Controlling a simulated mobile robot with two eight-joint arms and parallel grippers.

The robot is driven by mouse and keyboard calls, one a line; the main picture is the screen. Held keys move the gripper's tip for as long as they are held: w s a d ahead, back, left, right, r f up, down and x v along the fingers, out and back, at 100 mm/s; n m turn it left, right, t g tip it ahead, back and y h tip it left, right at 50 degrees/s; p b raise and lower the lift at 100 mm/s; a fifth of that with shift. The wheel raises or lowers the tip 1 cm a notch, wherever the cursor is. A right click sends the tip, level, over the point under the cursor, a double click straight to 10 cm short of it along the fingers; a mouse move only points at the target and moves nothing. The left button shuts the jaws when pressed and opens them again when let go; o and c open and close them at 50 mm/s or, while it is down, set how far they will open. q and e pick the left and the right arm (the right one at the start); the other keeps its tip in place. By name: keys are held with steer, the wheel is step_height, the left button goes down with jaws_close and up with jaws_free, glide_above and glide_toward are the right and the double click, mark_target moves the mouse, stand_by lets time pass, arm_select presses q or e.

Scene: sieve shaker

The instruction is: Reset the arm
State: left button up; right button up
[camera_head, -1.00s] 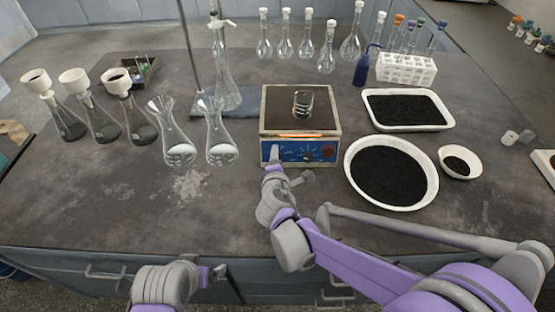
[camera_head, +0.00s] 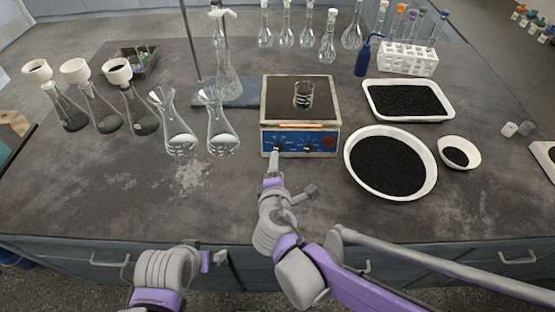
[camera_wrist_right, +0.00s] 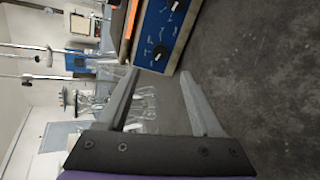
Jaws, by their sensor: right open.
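My right gripper (camera_head: 273,170) is open and empty, just in front of the blue control panel of the hot-plate device (camera_head: 300,141). In the right wrist view my right gripper (camera_wrist_right: 163,100) has its two fingers spread, with nothing between them but the view of the bench. The device's panel and dark knobs (camera_wrist_right: 159,52) show beyond the fingertips there. My left gripper (camera_head: 213,259) is low at the bench's front edge, small and partly hidden, so its jaws cannot be read.
A small glass beaker (camera_head: 303,95) stands on the device. Two clear flasks (camera_head: 222,135) stand left of it. A round dish of black grains (camera_head: 433,180) and a rectangular tray (camera_head: 447,116) lie to the right. The bench's front left (camera_head: 110,195) is clear.

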steer(key=shift+s+r, duration=0.1)
stand_by(0.5)
steer(key=s+d+m+g+h+p, duration=0.1)
steer(key=s+d+m+g+p, duration=0.2)
steer(key=d+m, duration=0.4)
steer(key=s+d+m+g+h+p, duration=0.1)
steer(key=s+d+m+g+p, duration=0.1)
steer(key=s+d+m, duration=0.55)
steer(key=s+d+r+m+g+y+p, duration=0.1)
steer(key=s+d+m+g+y+p, duration=0.1)
steer(key=s+m, duration=0.4)
steer(key=shift+s+d+r+g, duration=0.2)
steer(key=shift+s+d+g, duration=0.2)
steer(key=shift+s+d, duration=0.35)
steer(key=shift+w, duration=0.15)
